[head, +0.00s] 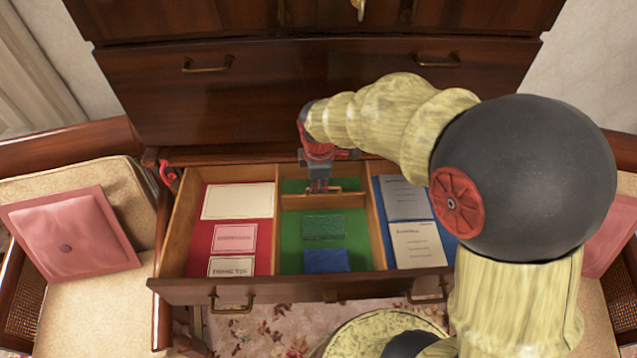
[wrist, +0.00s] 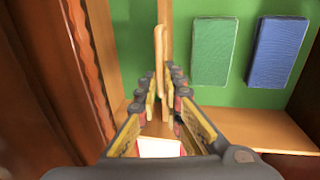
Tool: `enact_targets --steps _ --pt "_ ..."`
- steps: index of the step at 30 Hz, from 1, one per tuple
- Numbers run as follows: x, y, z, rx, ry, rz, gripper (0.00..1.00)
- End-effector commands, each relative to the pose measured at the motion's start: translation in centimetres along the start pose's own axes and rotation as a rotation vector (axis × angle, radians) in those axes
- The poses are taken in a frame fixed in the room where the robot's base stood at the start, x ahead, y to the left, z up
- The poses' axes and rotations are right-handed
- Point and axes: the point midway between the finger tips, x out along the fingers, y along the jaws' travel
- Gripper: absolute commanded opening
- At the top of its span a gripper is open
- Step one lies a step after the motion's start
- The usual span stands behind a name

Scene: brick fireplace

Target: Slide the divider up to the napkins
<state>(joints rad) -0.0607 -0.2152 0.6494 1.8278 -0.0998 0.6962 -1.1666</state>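The drawer's green-lined middle compartment (head: 295,258) holds a green napkin stack (head: 323,228) and a blue napkin stack (head: 327,260) in front of it. A wooden divider (head: 350,201) crosses this compartment behind the green stack, with bare green floor between them. The wrist view shows the green stack (wrist: 214,52), the blue stack (wrist: 276,52) and the divider (wrist: 168,35) edge-on with its raised grip. My gripper (head: 320,189) points down at the divider. In the wrist view my gripper (wrist: 163,88) has one finger on each side of the divider; whether they press on it is unclear.
The left red-lined compartment (head: 202,240) holds several cards. The right blue-lined compartment (head: 445,240) holds booklets. Wooden side walls bound the middle compartment, and the closed upper drawer front (head: 250,95) rises behind. Cushioned chairs (head: 100,260) stand at the sides.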

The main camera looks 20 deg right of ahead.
Motion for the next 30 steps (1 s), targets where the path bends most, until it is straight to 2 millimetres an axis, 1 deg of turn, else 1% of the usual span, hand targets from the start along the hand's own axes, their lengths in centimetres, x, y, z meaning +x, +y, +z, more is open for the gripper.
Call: enact_targets --steps 1,3,30 --pt "-0.01 0.00 0.00 0.000 0.000 0.000 0.04" --pt "0.00 0.00 0.00 0.000 0.000 0.000 0.00" --pt "0.20 -0.22 0.04 0.000 -0.001 -0.005 0.00"
